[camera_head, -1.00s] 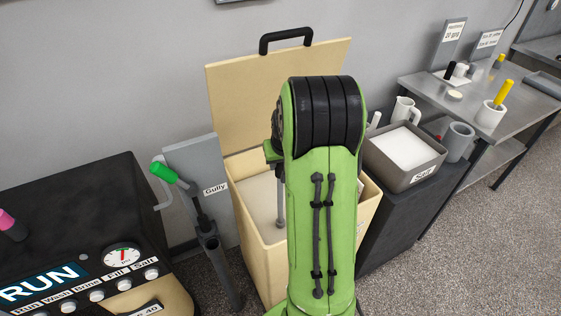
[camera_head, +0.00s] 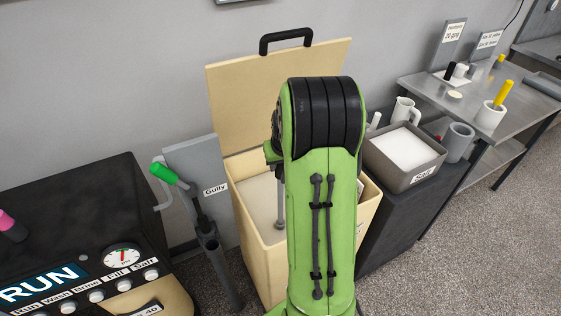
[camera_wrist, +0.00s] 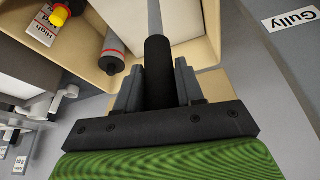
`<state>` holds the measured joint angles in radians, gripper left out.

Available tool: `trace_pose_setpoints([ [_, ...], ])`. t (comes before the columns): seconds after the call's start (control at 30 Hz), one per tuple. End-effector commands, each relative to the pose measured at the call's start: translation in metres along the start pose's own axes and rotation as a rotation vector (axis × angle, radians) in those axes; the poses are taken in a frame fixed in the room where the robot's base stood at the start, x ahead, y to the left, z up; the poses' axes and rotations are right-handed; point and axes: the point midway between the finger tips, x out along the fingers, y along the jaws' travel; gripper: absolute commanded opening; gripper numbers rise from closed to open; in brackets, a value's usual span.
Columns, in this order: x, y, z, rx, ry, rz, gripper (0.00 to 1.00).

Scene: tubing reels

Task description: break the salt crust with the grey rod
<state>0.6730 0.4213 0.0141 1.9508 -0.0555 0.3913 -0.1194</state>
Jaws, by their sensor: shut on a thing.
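The cream brine box (camera_head: 270,262) stands open in the head view, its lid raised against the wall. A pale salt surface (camera_head: 262,200) shows inside it, and it also shows in the wrist view (camera_wrist: 185,18). My gripper (camera_wrist: 157,82) is shut on the black grip of the grey rod (camera_wrist: 154,16). In the head view the grey rod (camera_head: 279,208) hangs upright over the box, its lower end at the salt near the front wall. I cannot tell whether the crust is broken. My green arm hides the gripper and the right part of the box.
The Gully pipe (camera_head: 222,272) with a green-handled tool stands left of the box. A grey salt tub (camera_head: 402,178) sits on a dark stand to the right. In the wrist view a grey cylinder (camera_wrist: 113,50) and a yellow-capped part (camera_wrist: 58,17) are inside the box.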

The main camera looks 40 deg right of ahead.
Motion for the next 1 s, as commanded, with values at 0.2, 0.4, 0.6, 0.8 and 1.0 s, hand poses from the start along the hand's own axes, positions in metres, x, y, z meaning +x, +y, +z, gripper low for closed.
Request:
trace_pose_setpoints([
  [0.2,-0.024,0.0,-0.011,-0.001,0.007,0.0,0.07],
  [0.4,-0.042,0.0,-0.019,-0.001,0.009,0.0,0.07],
  [0.6,-0.059,0.0,-0.026,-0.001,0.011,0.001,0.07],
  [0.8,-0.064,0.0,-0.028,-0.001,0.01,0.001,0.07],
  [1.0,-0.063,0.0,-0.028,-0.001,0.01,0.001,0.07],
])
